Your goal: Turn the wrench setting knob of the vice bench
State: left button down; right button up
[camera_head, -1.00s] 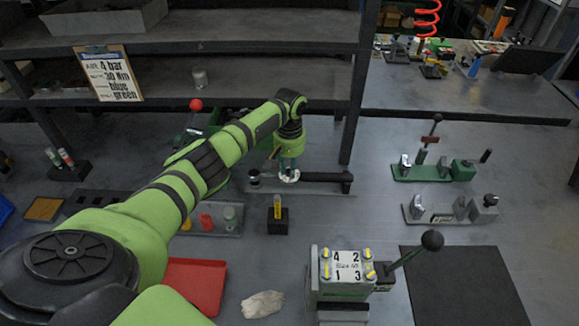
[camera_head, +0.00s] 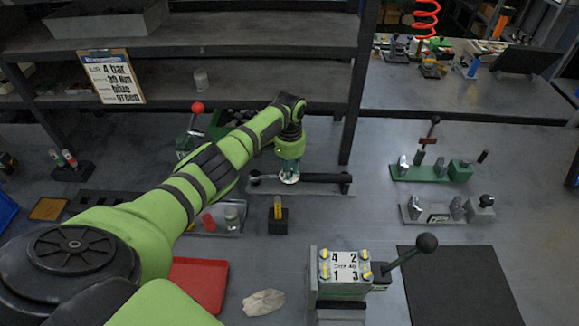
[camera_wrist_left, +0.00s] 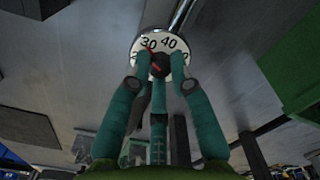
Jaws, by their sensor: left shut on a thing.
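The wrench setting knob (camera_wrist_left: 160,66) is a small dark knob on a white dial (camera_wrist_left: 141,43) marked 30 and 40 in the left wrist view. A red pointer mark on it points up and left, near the 30. My left gripper (camera_wrist_left: 161,75) has its teal fingers shut around the knob. In the head view my left gripper (camera_head: 289,172) reaches down to the dial, beside the black-handled wrench (camera_head: 320,178) on a grey plate. The fingers partly hide the knob and the dial's lower part. My right gripper is not in view.
A clipboard card (camera_head: 112,77) reads 4 bar, 30 Nm, blue, green. A vice (camera_head: 342,285) with a numbered block and a black-ball lever (camera_head: 426,243) stands at front. A red tray (camera_head: 200,282), a rag (camera_head: 263,303) and a dark mat (camera_head: 460,285) lie nearby.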

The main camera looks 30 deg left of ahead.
pick_arm(q)
jog(key=shift+m, duration=0.8)
jog(key=c, duration=1.1)
grip_release()
